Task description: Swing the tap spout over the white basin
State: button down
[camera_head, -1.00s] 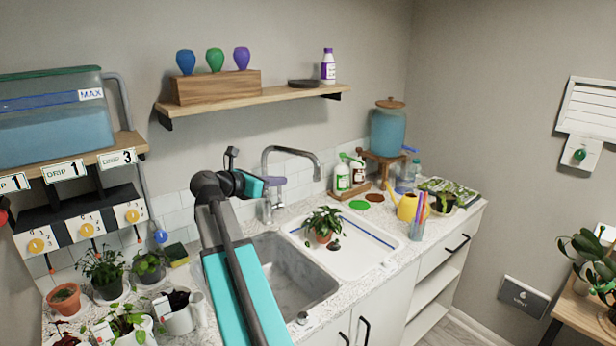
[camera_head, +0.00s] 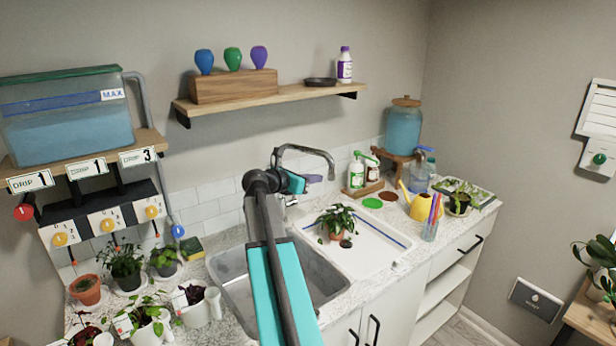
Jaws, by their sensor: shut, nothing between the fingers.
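The grey metal tap (camera_head: 315,152) stands behind the sinks. Its arched spout points right, its tip above the back left part of the white basin (camera_head: 372,262) in the picture; I cannot tell whether it is truly over it. My gripper (camera_head: 315,178) is shut and empty. Its purple-grey fingers show just under the spout arch, left of the down-turned tip; I cannot tell whether they touch it. My arm hides most of the tap's upright and base. The white basin is on the right, with a potted plant (camera_head: 337,221) in it.
The grey sink (camera_head: 232,278) is left of the white basin, partly behind my arm. Spray bottles (camera_head: 356,171) stand right of the tap, with a yellow watering can (camera_head: 420,207) farther right. A wooden shelf (camera_head: 285,97) hangs above the tap. Potted plants crowd the left counter.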

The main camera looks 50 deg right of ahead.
aim_at(329, 174)
jog(key=shift+s+d+p, duration=0.15)
jog(key=shift+d+p, duration=0.2)
jog(key=shift+d, duration=0.6)
jog(key=shift+s+d+p, duration=0.1)
jog(key=shift+d+p, duration=0.2)
jog(key=shift+d, duration=0.65)
jog(key=shift+d, duration=0.1)
jog(key=d+p, duration=0.2)
jog(key=d, duration=0.7)
jog(key=shift+w+d+r, duration=0.15)
jog(key=shift+w+d, duration=0.05)
jog(key=shift+w, duration=0.05)
jog(key=shift+a, duration=0.15)
